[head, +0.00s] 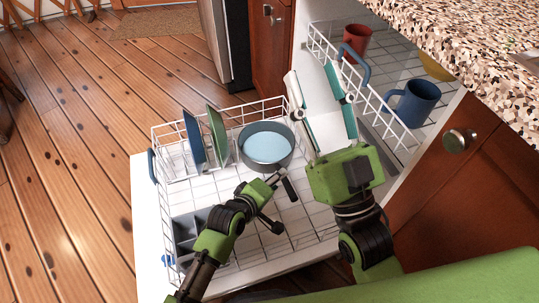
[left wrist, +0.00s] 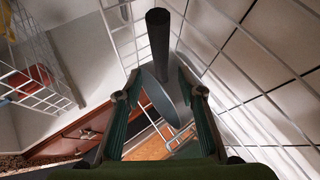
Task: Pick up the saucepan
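The grey saucepan (head: 266,165) with a light blue inside sits in the lower dishwasher rack, its dark handle (head: 290,189) pointing toward the front right. My left gripper (head: 279,202) is open just left of the handle, over the rack. In the left wrist view the dark handle (left wrist: 158,35) and the round grey pan (left wrist: 160,98) show between the spread fingers; I see no clear contact. My right gripper (head: 311,74) is open and empty, its fingers pointing up, right of the saucepan. Its palm is near the rack's right side.
A blue plate (head: 193,137) and a green plate (head: 217,136) stand left of the saucepan in the lower rack (head: 190,178). The upper rack (head: 388,118) holds a red mug (head: 357,40) and a blue mug (head: 415,103). The speckled counter (head: 470,45) overhangs at right.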

